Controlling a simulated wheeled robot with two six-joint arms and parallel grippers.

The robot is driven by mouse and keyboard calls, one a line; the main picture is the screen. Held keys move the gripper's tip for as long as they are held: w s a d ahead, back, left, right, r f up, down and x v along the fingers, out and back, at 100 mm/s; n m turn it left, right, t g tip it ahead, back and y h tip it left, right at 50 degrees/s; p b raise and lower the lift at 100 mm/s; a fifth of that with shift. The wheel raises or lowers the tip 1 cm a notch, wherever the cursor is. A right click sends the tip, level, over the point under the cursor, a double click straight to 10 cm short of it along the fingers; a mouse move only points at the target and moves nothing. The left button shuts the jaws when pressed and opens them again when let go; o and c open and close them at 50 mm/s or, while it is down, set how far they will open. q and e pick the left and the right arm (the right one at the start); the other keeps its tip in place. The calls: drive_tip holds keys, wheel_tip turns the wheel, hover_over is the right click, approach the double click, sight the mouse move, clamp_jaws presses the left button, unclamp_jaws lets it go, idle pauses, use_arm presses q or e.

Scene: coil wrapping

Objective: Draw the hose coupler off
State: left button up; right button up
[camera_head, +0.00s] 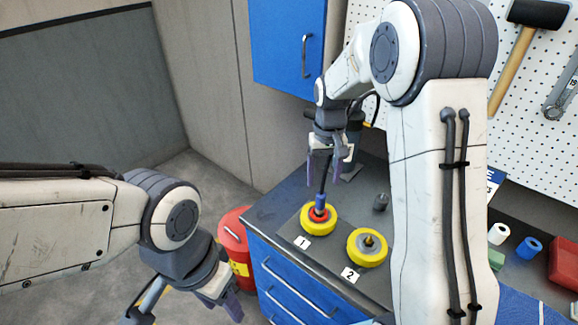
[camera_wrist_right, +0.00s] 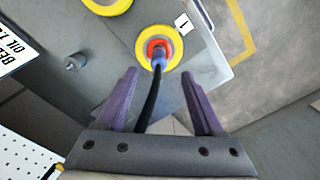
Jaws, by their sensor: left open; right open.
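The blue hose coupler (camera_head: 320,201) sits upright on a red fitting (camera_head: 317,215) inside the yellow ring marked 1 (camera_head: 329,227). A dark hose runs up from it. In the right wrist view the coupler (camera_wrist_right: 159,58) lies just beyond the fingertips, and the hose passes between the fingers. My right gripper (camera_head: 323,174) is open above the coupler, pointing down, one purple finger on each side of the hose. My left gripper (camera_head: 228,298) is open and empty, low at the bottom left, in front of the drawers and well away from the coupler.
A second yellow ring marked 2 (camera_head: 356,262) with a brass-coloured stub stands to the right. A small dark grey part (camera_head: 381,202) is behind it. A red bin (camera_head: 235,240) stands left of the blue drawers (camera_head: 290,290). My right arm hides part of the bench.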

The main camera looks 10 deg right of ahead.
sight(320, 202)
drive_tip(key=shift+w+d+f, duration=0.15)
drive_tip(key=shift+w+d, duration=0.15)
drive_tip(key=shift+d, duration=0.1)
drive_tip(key=shift+f, duration=0.3)
drive_tip(key=f+p, duration=0.1)
drive_tip(key=f, duration=0.5)
drive_tip(key=f+p, duration=0.1)
drive_tip(key=f, duration=0.3)
drive_tip(key=shift+a+p, duration=0.3)
drive_tip(key=shift+r, duration=0.1)
clamp_jaws()
